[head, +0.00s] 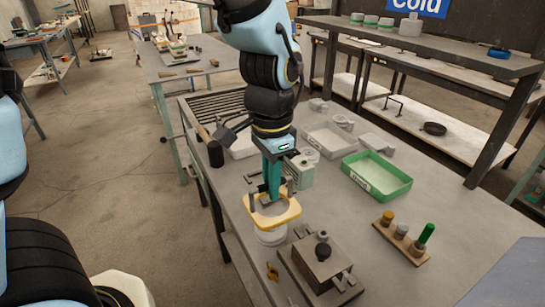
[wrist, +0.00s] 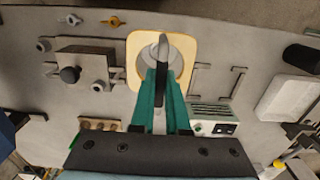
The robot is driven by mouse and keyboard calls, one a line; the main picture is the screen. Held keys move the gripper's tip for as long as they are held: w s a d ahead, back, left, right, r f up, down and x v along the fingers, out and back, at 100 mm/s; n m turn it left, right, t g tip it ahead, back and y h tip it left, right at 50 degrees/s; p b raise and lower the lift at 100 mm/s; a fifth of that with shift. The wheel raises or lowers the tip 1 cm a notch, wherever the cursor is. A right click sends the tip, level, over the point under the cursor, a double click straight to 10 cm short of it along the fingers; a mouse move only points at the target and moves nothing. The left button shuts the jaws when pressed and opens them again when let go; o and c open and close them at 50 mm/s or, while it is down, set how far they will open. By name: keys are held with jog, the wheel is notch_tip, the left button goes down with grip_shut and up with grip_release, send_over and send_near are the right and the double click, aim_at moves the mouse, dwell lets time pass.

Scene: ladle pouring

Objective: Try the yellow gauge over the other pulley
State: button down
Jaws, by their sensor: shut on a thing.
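The yellow gauge (head: 288,217) is a rounded plate with a large round hole. My gripper (head: 273,196) is shut on it and holds it above the near part of the bench. In the wrist view the gauge (wrist: 136,62) lies just beyond my fingertips (wrist: 160,78), with a grey bar between the fingers. A pale round piece (head: 270,238), possibly a pulley, shows directly below the gauge in the head view. The gauge partly hides it, and I cannot tell whether they touch. I cannot clearly pick out the other pulley.
A clamp block with a black knob (head: 322,251) stands close at the right, near a yellow wing nut (head: 272,271). A pale green box (head: 300,172) stands behind my gripper. A green tray (head: 378,190) and a peg rack (head: 400,241) are further right, with bare bench between.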

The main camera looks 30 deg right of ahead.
jog(key=shift+a+f, duration=0.2)
jog(key=shift+f+b, duration=2.3)
jog(key=shift+f, duration=0.05)
jog(key=shift+f, duration=0.3)
jog(key=c, duration=0.8)
grip_release()
jog(key=shift+c, duration=0.2)
notch_tip(320, 180, up, 11)
jog(key=shift+f+b, duration=0.1)
jog(key=shift+b, duration=0.3)
